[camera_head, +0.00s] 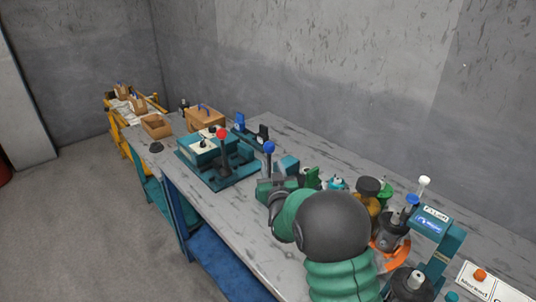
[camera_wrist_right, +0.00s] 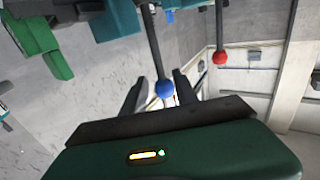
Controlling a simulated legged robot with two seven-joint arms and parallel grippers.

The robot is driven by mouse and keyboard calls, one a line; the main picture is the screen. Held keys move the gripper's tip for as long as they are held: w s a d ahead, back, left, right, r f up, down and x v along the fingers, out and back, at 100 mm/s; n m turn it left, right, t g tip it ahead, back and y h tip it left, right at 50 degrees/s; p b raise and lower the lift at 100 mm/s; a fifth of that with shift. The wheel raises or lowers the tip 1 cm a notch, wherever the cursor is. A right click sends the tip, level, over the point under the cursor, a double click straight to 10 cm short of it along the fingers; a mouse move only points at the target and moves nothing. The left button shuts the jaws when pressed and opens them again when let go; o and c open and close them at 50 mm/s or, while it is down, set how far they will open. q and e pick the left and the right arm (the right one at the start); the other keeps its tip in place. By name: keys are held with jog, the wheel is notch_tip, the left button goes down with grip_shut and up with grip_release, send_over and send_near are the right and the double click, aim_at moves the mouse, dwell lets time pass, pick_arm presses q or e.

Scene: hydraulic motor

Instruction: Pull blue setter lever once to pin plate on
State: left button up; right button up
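The blue-knobbed lever (camera_head: 269,149) stands upright on the bench, right of the red-knobbed lever (camera_head: 222,135). My right gripper (camera_head: 273,186) is close to it, on the near side, and my own forearm partly covers it. In the right wrist view, the blue knob (camera_wrist_right: 165,88) appears between the two dark fingers of my right gripper (camera_wrist_right: 160,84). The fingers are spread, with a gap at the left finger; I cannot tell whether the knob touches the right one. The red knob (camera_wrist_right: 220,57) is farther right there. My left gripper is not in view.
A teal fixture (camera_head: 208,150) stands behind the levers' left side. Wooden boxes (camera_head: 205,118) are at the far end of the bench (camera_head: 330,145). Several parts and a teal press-like device (camera_head: 440,240) crowd the right side. A grey wall backs the bench.

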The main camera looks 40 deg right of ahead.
jog(key=x, duration=0.9)
jog(key=shift+w, duration=0.15)
jog(key=shift+c, duration=0.2)
grip_shut()
dwell(0.8)
